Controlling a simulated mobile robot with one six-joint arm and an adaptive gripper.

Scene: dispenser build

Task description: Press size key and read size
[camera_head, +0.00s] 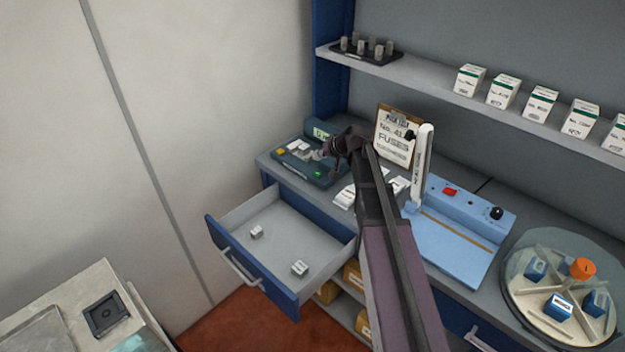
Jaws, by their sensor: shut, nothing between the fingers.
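A dark green keyed device (327,178) sits at the left end of the counter. It has a yellow key (280,151), a green key (318,174), pale keys between them and a small lit display (320,133) at the back. The display's text is too small to read, and I cannot tell which key is the size key. My gripper (325,150) is shut and empty over the right part of the device. It hides part of the keys and display. I cannot tell whether its fingertips touch a key.
Below, a drawer (250,275) stands open with two small white boxes inside. A "FUSES" clipboard (395,135) and a blue machine (450,245) with a white upright are right of my arm. A round carousel (527,311) is far right. A shelf (420,82) with white boxes hangs above.

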